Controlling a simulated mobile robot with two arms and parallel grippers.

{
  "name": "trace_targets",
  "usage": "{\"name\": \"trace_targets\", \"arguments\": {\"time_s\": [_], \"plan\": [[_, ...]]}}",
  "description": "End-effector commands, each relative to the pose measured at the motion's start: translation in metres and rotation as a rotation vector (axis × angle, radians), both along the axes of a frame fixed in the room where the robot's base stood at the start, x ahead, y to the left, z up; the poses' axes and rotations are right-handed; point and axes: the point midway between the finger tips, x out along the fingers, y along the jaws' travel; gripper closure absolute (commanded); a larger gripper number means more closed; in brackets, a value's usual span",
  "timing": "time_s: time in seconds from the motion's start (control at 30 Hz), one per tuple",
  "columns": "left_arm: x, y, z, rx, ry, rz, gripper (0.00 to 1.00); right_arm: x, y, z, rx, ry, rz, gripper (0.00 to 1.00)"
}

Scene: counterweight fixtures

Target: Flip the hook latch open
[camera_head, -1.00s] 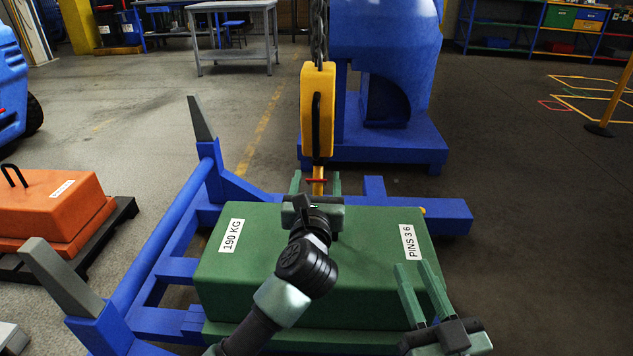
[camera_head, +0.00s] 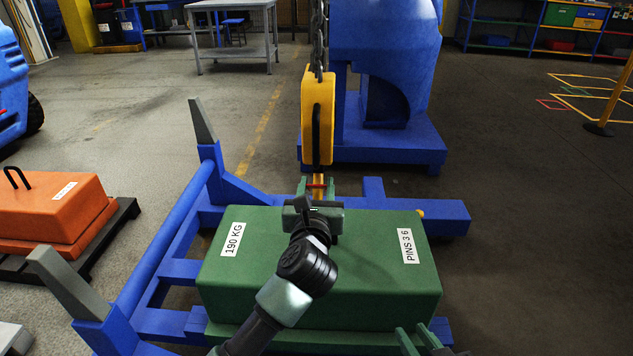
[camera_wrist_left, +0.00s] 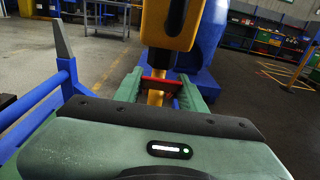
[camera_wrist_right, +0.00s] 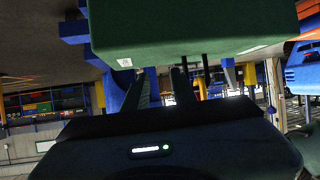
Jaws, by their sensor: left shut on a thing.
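The yellow hoist block (camera_head: 318,90) hangs on a chain, with a yellow hook shank (camera_head: 318,194) below it. A small red latch (camera_head: 316,185) crosses the shank; it also shows in the left wrist view (camera_wrist_left: 161,84). My left gripper (camera_head: 317,187) has its two green fingers on either side of the latch, shut on it. The left wrist view shows the fingers (camera_wrist_left: 160,90) at the latch's ends. The hook's lower part is hidden behind the gripper. My right gripper (camera_head: 418,341) is at the bottom edge, fingers apart and empty.
A green weight (camera_head: 330,250) labelled 190 KG lies under my left arm on a blue frame (camera_head: 180,270) with grey-tipped posts. An orange weight (camera_head: 60,205) stands at left. A blue machine base (camera_head: 400,150) stands behind the hook.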

Motion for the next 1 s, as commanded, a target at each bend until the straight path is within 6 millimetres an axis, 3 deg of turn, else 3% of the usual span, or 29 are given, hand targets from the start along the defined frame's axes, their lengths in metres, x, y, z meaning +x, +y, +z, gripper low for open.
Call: {"name": "trace_targets", "arguments": {"time_s": [0.6, 1.0], "plan": [[0.005, 0.001, 0.012, 0.002, 0.092, 0.003, 1.00, -0.123, -0.046, -0.113, -0.166, 0.770, -0.052, 0.74], [0.009, 0.002, 0.014, 0.003, 0.157, 0.003, 1.00, -0.135, -0.047, -0.196, -0.183, 0.871, -0.046, 0.74]]}}
